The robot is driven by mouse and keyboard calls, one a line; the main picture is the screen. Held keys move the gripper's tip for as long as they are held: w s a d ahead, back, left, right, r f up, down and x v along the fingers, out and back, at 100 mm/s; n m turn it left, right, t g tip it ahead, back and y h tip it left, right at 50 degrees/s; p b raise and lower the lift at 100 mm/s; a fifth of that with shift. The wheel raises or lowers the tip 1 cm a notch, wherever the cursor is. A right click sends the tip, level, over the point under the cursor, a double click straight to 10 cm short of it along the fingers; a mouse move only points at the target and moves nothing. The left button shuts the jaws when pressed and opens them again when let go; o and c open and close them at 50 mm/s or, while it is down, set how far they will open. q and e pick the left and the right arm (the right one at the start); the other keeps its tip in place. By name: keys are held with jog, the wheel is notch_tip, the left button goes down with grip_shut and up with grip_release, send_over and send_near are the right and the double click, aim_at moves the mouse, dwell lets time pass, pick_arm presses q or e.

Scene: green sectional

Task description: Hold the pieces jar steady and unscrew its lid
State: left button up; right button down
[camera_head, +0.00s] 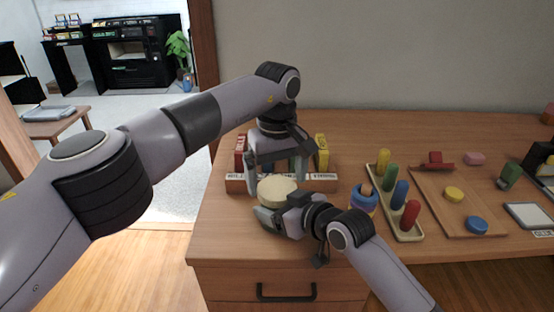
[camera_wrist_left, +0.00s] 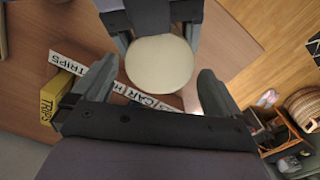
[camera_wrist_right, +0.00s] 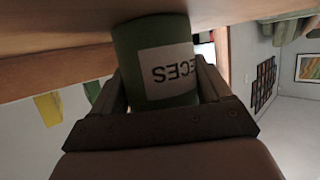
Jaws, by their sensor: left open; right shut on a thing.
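The pieces jar has a round cream lid (camera_head: 277,188) on top and stands near the left front of the desk. In the right wrist view its green body (camera_wrist_right: 150,45) carries a white label ending in "ECES", upside down. My right gripper (camera_head: 268,215) is shut on the jar's body from the front right, one finger on each side. My left gripper (camera_head: 278,170) is open above the jar, pointing down. In the left wrist view the lid (camera_wrist_left: 160,63) lies between the left gripper's spread fingers, with space beside it. Whether the left fingertips reach lid height I cannot tell.
To the right are a blue ring stack (camera_head: 363,199), a peg board (camera_head: 408,234) and a wooden tray (camera_head: 440,215) with coloured blocks. The desk's left edge is close.

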pick_arm(q)
jog(key=shift+f, duration=0.95)
jog(key=c, duration=1)
jog(key=shift+o, duration=0.2)
jog(key=n, duration=0.6)
jog(key=shift+n, duration=0.4)
jog(key=o, duration=1)
jog(key=shift+c, duration=0.2)
jog(key=shift+r, duration=2.35)
notch_tip(320, 180, up, 3)
jog(key=m, duration=0.6)
jog(key=shift+r+m, duration=0.1)
jog(key=shift+m, duration=0.2)
jog(key=shift+f, duration=3.9)
